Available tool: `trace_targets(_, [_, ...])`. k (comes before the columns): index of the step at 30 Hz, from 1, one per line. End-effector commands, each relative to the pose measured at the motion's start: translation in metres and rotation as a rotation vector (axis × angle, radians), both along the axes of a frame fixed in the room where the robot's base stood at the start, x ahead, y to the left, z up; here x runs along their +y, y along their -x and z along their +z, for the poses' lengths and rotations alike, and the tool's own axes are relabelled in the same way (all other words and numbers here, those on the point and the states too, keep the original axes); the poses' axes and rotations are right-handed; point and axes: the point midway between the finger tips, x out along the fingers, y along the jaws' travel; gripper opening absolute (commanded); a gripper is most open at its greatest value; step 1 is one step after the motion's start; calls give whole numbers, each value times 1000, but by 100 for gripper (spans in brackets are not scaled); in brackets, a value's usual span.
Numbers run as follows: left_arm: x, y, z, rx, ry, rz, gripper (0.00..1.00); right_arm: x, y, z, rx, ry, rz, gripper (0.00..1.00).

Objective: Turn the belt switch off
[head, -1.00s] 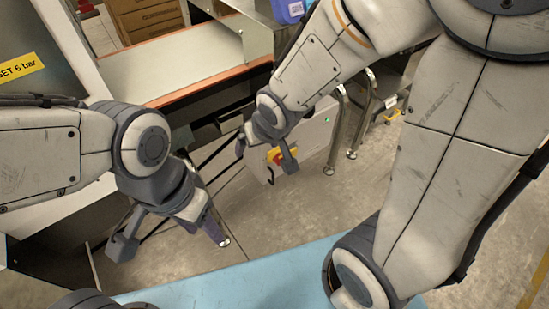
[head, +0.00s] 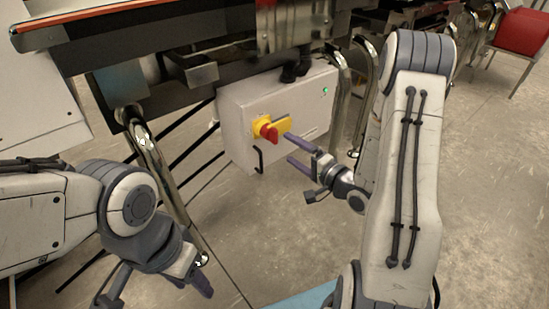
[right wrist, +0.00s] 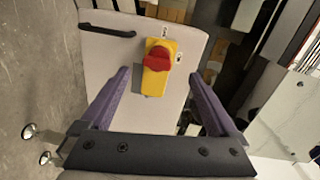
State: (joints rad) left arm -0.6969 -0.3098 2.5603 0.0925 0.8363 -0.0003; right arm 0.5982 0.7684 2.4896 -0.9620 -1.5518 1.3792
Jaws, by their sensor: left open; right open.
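The belt switch is a red knob (head: 268,133) on a yellow plate (head: 283,126), on the front of a grey control box (head: 232,122) under the belt. In the right wrist view the red knob (right wrist: 157,60) on its yellow plate (right wrist: 156,84) lies ahead, between the fingers and beyond their tips. My right gripper (head: 293,150) is open and empty, just right of the knob and apart from it. It also shows in the right wrist view (right wrist: 160,85). My left gripper (head: 160,292) is open at the lower left, away from the box; its fingers are partly cut off by the frame.
A black handle (head: 258,158) sticks out of the box below the knob. A green light (head: 325,90) glows at the box's upper right. Bent metal legs (head: 160,175) stand left of the box. The belt frame (head: 170,60) hangs above. Open floor (head: 480,180) lies to the right.

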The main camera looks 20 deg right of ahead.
Motion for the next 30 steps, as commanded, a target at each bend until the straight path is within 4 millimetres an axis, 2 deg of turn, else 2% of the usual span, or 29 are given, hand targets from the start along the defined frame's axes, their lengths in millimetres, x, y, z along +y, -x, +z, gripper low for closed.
trace_targets(1, [0,0,-15,-1,1,0,50,-6,3,-13,-15,-45,-12,95])
trace_targets(5, [0,0,-22,-1,1,0,50,-12,6,-14,-42,-110,-23,95])
trace_targets(8, [0,0,-25,-1,1,0,50,-11,1,-14,-48,-122,-22,95])
trace_targets(21, [0,0,-56,-1,1,0,50,17,-71,-14,-51,-119,-19,95])
trace_targets(25, [0,0,-61,-1,1,0,50,21,-84,-13,-48,-119,-22,95])
trace_targets(30, [0,0,-62,-1,1,0,50,23,-90,-12,-47,-120,-24,95])
